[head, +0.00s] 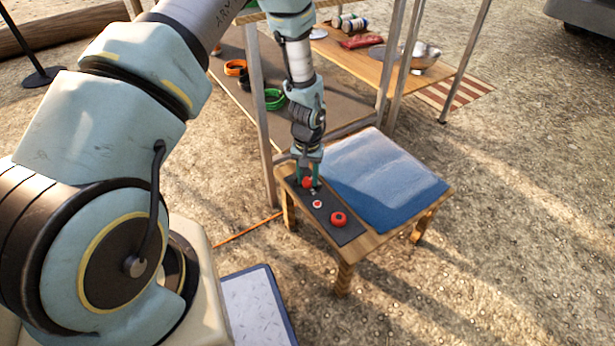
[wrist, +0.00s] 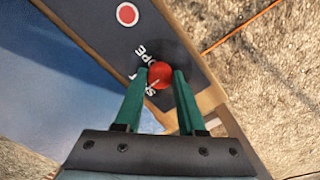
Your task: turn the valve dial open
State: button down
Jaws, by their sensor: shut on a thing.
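The valve dial is a small round red knob (wrist: 160,75) on a dark panel (wrist: 200,72), with white lettering beside it that partly reads like "OPE" and "S". In the head view the dial (head: 307,183) sits at the far left end of the panel (head: 328,212). My gripper (head: 308,179) points down over it. In the wrist view my gripper's green fingers (wrist: 168,78) are shut on the dial, one on each side. The fingers hide part of the lettering, and I cannot tell the dial's angle.
A red-and-white button (head: 317,204) and a larger red knob (head: 339,219) sit farther along the panel. A blue cloth (head: 385,180) covers the rest of the small wooden table. Shelves (head: 365,62) with bowls and other items stand behind. An orange cord (head: 248,229) lies on the ground.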

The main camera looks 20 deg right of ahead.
jog(key=m+p, duration=0.2)
jog(key=m, duration=0.2)
jog(key=shift+r+m, duration=0.1)
jog(key=shift+m, duration=0.2)
jog(key=m+p, duration=0.2)
jog(key=m, duration=0.2)
jog(key=shift+m, duration=0.3)
jog(key=m+p, duration=0.1)
jog(key=m, duration=0.3)
jog(key=shift+m, duration=0.3)
jog(key=shift+m+p, duration=0.65)
jog(key=shift+m, duration=1.25)
jog(key=c, duration=0.5)
grip_release()
